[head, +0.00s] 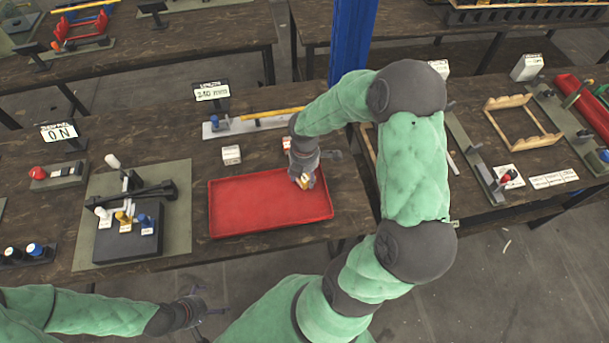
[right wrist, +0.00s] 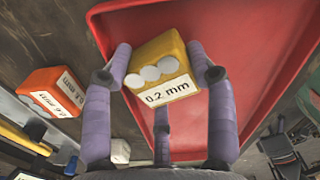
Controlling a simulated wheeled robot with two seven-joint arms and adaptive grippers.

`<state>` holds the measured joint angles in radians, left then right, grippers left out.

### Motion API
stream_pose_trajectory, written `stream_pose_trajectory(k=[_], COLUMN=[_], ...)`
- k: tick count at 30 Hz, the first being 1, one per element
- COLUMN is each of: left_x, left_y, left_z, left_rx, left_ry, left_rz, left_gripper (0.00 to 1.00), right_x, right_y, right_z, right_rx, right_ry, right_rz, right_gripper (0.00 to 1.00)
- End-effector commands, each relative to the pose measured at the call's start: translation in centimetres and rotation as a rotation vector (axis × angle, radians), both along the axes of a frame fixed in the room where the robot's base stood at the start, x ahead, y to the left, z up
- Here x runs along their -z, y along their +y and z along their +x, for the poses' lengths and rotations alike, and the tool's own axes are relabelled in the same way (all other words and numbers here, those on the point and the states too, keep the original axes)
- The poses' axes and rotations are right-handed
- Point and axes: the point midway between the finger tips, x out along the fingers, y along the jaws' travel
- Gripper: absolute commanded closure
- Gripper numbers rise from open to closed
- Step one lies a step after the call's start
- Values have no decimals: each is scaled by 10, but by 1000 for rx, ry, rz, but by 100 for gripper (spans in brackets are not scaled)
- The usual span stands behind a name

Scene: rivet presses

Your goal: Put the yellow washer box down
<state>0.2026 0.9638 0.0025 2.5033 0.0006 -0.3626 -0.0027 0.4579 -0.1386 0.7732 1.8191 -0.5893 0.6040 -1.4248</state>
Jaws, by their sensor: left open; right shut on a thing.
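The yellow washer box (right wrist: 160,72) carries a "0.2 mm" label and shows several pale discs in the right wrist view. My right gripper (right wrist: 165,78) is shut on it, with fingers on both sides. In the head view the yellow box (head: 305,181) shows small at my right gripper (head: 303,176), over the right part of the red tray (head: 228,208). I cannot tell whether the box touches the tray. My left gripper (head: 198,305) is open and empty, low in the head view, in front of the table edge.
An orange-red box (right wrist: 52,92) labelled "0.4 mm" stands outside the tray. A white box (head: 231,154) stands behind the tray. A press (head: 130,215) with coloured knobs is left of the tray. The tray's left and middle are clear.

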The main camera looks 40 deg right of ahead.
Motion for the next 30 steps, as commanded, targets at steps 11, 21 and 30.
stream_pose_trajectory(k=[11,21,30], left_x=[1,1,-12], left_y=[0,0,0], left_z=[0,0,0], left_rx=[0,0,0], left_ry=[0,0,0], left_rz=[0,0,0], left_gripper=[0,0,0], right_x=[2,1,-34], right_y=[0,0,0], right_z=[0,0,1], right_rx=[1,1,2], right_ry=[-1,-1,-4], right_rz=[0,0,-2], right_gripper=[37,33,33])
